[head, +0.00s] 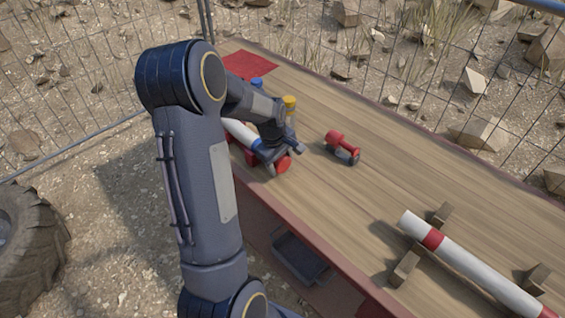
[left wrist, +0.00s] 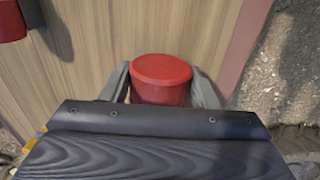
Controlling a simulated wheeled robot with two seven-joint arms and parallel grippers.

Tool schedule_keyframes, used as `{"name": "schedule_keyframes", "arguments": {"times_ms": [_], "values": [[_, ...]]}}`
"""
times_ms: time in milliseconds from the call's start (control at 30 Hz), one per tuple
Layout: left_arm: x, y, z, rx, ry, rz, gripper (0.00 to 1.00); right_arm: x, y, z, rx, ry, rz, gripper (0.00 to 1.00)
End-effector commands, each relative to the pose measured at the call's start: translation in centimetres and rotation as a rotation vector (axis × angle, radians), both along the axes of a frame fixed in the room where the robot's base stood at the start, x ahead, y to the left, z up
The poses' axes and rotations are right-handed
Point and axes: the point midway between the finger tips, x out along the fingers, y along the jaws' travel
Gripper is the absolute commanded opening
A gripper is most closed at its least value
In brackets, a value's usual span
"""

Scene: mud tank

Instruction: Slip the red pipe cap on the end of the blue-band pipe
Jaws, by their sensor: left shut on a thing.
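The red pipe cap (left wrist: 161,80) sits between the two fingers of my left gripper (left wrist: 161,88) in the left wrist view. In the head view the cap (head: 284,164) shows just below my left gripper (head: 279,155), which is shut on it. The white blue-band pipe (head: 239,131) lies near the bench's left edge, partly behind my left arm. Its blue band (head: 257,144) is close to the gripper. My gripper hides the pipe's near end, so I cannot tell whether the cap touches the pipe. My right gripper is not in view.
A white pipe with a red band (head: 470,262) rests on wooden blocks (head: 405,268) at the right.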

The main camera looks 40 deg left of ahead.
Motion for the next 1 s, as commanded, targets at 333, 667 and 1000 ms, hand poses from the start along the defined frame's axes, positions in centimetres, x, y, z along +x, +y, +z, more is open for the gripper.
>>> {"name": "schedule_keyframes", "arguments": {"times_ms": [333, 667, 1000], "values": [[0.0, 0.6, 0.0, 0.0, 0.0, 0.001, 0.73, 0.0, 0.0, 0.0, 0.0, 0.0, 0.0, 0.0], [0.0, 0.6, 0.1, 0.0, 0.0, 0.0, 0.8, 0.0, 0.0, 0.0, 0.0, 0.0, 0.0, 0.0], [-0.8, 0.7, 4.8, 0.002, -0.005, -0.001, 0.8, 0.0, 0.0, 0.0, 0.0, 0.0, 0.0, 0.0]]}}
